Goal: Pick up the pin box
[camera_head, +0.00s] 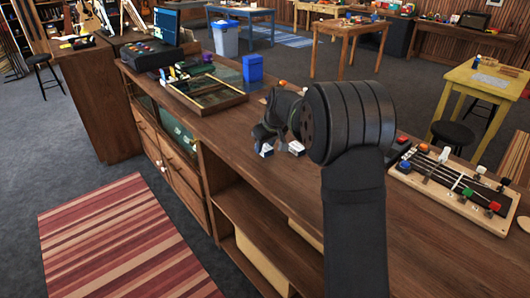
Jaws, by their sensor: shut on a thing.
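My gripper (268,141) hangs over the wooden counter near its front edge, left of my large dark arm joint. Its dark fingers point down and are shut on a small blue and white box (266,151), which looks like the pin box. The fingers cover the box's upper part. I cannot tell whether its bottom touches the counter. A second small white box (296,147) with a dark top sits just to the right, partly hidden by my arm.
A wood-framed glass tray (243,97) and a blue box (252,68) stand farther left on the counter (232,121). A board with strings and coloured blocks (452,189) lies on the right. My arm hides the counter between. Open shelves are below the front edge.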

